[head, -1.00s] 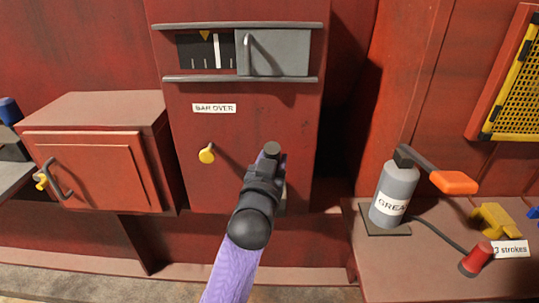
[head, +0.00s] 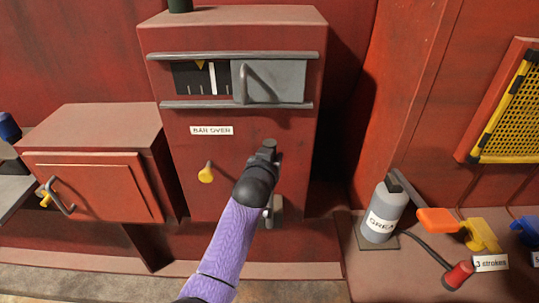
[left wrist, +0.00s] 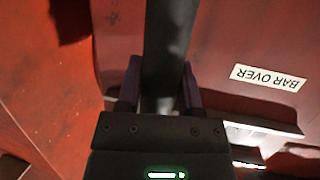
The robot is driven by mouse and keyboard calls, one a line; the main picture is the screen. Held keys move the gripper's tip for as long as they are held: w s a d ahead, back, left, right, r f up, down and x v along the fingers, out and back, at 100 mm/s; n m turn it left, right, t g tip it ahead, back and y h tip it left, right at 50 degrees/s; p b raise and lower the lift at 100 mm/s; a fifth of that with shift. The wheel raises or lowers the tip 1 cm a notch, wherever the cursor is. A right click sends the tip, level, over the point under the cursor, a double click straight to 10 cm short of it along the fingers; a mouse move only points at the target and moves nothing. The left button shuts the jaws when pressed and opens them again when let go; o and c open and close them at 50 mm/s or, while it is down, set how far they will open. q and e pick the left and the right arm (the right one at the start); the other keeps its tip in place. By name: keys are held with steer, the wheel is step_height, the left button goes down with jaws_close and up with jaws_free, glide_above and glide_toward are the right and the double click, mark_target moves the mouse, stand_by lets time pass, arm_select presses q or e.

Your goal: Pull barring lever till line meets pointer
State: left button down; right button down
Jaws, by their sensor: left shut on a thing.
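The barring lever is a dark bar; its grey end (head: 270,143) shows just past my left gripper (head: 263,157) in the head view. In the left wrist view the dark lever (left wrist: 165,50) runs between the two fingers of my left gripper (left wrist: 160,90), which is shut on it. My gripper and forearm hide much of the lever in the head view. My right gripper is not in view.
A grey sliding cover (head: 280,82) with a handle fills the window's right side. A yellow knob (head: 205,175) sits left of my gripper, below the BAR OVER label (head: 211,130). A grease canister (head: 383,212) and orange handle (head: 437,221) stand at the right.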

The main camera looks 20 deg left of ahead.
arm_select(q)
steer(key=shift+w+r, duration=0.1)
steer(key=shift+r, duration=0.05)
steer(key=c, duration=0.7)
jaws_free()
steer(key=o, duration=0.4)
steer(key=shift+w, duration=0.2)
steer(key=shift+o, duration=0.2)
steer(key=shift+s, duration=0.1)
steer(key=p+v, duration=0.4)
steer(key=v, duration=0.5)
steer(key=shift+s, duration=0.45)
